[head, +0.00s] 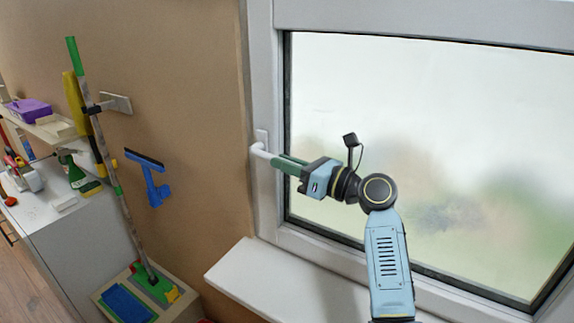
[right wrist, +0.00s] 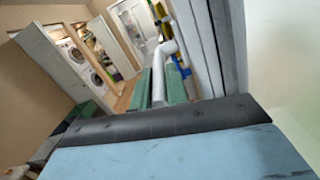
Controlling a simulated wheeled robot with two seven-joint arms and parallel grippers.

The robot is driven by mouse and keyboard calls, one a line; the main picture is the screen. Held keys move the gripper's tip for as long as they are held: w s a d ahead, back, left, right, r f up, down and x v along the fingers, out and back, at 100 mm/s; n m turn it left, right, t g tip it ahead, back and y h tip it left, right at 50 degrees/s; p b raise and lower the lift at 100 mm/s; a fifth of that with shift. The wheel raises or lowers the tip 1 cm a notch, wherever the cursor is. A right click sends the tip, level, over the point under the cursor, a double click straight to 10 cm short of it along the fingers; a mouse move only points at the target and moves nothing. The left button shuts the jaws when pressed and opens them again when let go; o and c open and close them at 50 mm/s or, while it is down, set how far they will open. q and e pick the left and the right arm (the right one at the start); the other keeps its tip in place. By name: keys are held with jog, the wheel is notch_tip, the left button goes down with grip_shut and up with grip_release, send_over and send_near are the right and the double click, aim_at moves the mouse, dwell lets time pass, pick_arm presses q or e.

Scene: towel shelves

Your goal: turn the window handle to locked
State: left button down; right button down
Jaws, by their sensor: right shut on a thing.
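The white window handle (head: 260,150) sits on the left frame of the window (head: 263,90). Its grip points to the right, roughly level and tilted slightly down, toward my gripper. My right gripper (head: 283,162) has its green fingers at the handle's grip. In the right wrist view the handle (right wrist: 164,55) runs between the two green fingers (right wrist: 160,85), which are closed on it. The handle's outer end is hidden by the fingers. My left gripper is in neither view.
A white sill (head: 270,280) juts out below the window. A blue squeegee (head: 150,180) hangs on the wall at left. A mop with a green-ended pole (head: 110,160) leans there, beside a grey cabinet (head: 80,235) with bottles and tools.

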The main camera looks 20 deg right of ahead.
jog(key=shift+w+a+f+t+y+b, duration=0.2)
jog(key=shift+f+t+y+b, duration=0.55)
jog(key=shift+b, duration=1.65)
jog(key=shift+w+a+f+t+y+b, duration=0.2)
jog(key=shift+f+t+y+b, duration=0.5)
jog(key=shift+b, duration=1.7)
jog(key=shift+w+a+f+t+y+b, duration=0.2)
jog(key=shift+f+t+y+b, duration=0.55)
jog(key=shift+b, duration=1.65)
jog(key=shift+d+t, duration=0.1)
jog(key=shift+t, duration=0.2)
jog(key=c, duration=1.4)
grip_release()
jog(key=shift+f, duration=0.1)
